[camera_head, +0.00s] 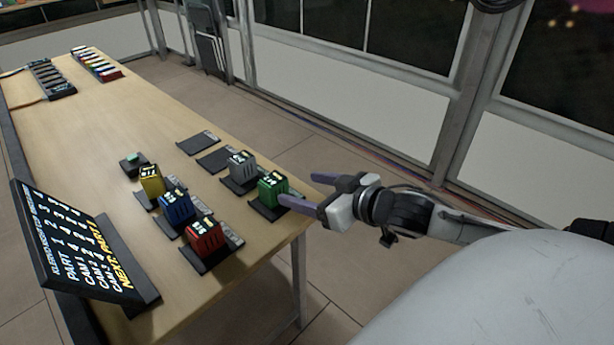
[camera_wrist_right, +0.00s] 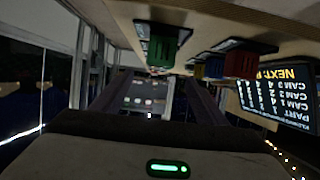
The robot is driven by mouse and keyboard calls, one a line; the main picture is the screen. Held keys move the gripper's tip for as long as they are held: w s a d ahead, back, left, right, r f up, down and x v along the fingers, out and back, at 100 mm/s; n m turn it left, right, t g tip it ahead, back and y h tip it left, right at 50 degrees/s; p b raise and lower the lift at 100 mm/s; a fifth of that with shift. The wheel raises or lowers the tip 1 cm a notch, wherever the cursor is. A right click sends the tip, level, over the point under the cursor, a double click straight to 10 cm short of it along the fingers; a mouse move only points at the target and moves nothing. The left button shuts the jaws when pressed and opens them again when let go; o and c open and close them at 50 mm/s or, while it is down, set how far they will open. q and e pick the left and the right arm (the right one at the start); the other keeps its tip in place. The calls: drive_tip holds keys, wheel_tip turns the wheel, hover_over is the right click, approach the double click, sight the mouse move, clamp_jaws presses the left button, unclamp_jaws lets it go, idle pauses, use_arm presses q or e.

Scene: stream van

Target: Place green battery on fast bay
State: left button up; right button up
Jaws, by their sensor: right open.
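The green battery (camera_head: 272,188) sits upright on a black bay plate (camera_head: 268,211) near the table's right edge. It also shows in the right wrist view (camera_wrist_right: 161,52), at the upper middle, with that picture upside down. My right gripper (camera_head: 310,197) is open and empty beside the table's right edge, to the right of the green battery and apart from it. Its two purple fingers point toward the battery. Which bay is the fast one I cannot read. My left gripper is not in view.
Grey (camera_head: 241,166), yellow (camera_head: 151,180), blue (camera_head: 177,206) and red (camera_head: 206,238) batteries stand on nearby bay plates. An empty plate (camera_head: 198,143) lies behind the grey one. A black text sign (camera_head: 80,245) stands at the front left. The table's middle back is clear.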

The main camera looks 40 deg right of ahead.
drive_tip(key=s+a+f+g, duration=0.1)
drive_tip(key=s+a+f, duration=0.25)
drive_tip(key=f, duration=0.45)
drive_tip(key=s+a+f+g, duration=0.2)
drive_tip(key=s+f, duration=0.3)
drive_tip(key=f, duration=0.4)
drive_tip(key=s+a+f+g, duration=0.1)
drive_tip(key=s+a+f, duration=0.3)
drive_tip(key=a, duration=0.3)
drive_tip(key=s+a+f+n+y, duration=0.1)
drive_tip(key=s+a+f, duration=0.4)
drive_tip(key=a, duration=0.2)
drive_tip(key=shift+g, duration=0.4)
